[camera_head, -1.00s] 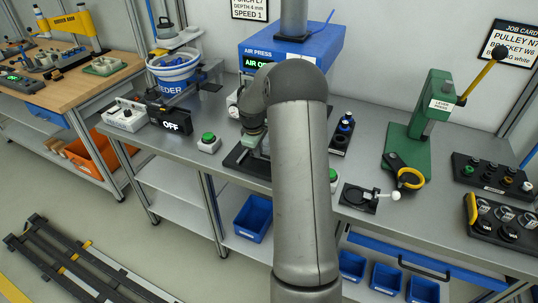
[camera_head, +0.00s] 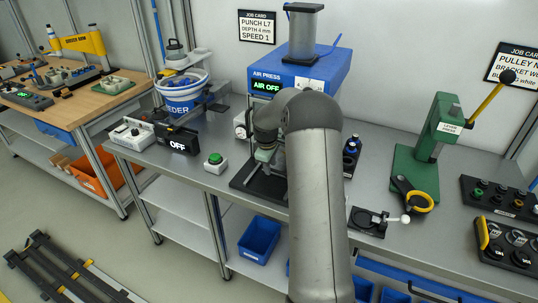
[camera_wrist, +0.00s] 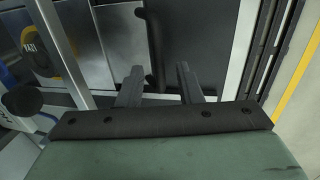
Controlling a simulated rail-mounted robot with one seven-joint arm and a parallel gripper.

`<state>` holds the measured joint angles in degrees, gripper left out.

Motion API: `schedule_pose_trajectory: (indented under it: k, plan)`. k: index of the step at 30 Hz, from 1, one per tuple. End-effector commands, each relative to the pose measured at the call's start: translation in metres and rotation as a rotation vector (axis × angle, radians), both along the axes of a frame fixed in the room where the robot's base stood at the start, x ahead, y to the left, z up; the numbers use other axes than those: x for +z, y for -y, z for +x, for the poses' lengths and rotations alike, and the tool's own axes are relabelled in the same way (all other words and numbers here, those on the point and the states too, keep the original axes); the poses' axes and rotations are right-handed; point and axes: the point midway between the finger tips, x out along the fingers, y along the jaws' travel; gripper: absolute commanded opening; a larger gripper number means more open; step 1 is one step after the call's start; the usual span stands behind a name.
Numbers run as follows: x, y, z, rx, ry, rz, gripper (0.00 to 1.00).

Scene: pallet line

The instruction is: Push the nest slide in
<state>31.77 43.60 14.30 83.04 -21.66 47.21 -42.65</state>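The air press (camera_head: 300,70) is a blue unit with a grey cylinder on top; its green display reads AIR OFF. A dark base plate (camera_head: 243,183) lies on the bench in front of it. The nest slide cannot be picked out clearly, as my arm covers much of the press. My gripper (camera_head: 256,172) points down over this plate, close in front of the press. In the wrist view its two fingers (camera_wrist: 160,85) stand apart with nothing seen held between them. A dark upright bar (camera_wrist: 153,45) shows beyond the fingers; whether it touches them I cannot tell.
A green button box (camera_head: 215,163) and the feeder's control box reading OFF (camera_head: 178,140) stand to the left. A small black fixture with a white knob (camera_head: 369,221) and the green lever press (camera_head: 421,150) stand to the right.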

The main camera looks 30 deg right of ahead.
Motion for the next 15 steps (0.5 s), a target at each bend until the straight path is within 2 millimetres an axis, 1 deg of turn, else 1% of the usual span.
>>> schedule_pose_trajectory:
  k: [5, 15]
  plan:
    - [0.025, -0.004, -0.002, 0.0, 0.005, -0.002, 0.33]
    - [0.107, -0.017, -0.011, 0.001, 0.007, -0.003, 0.33]
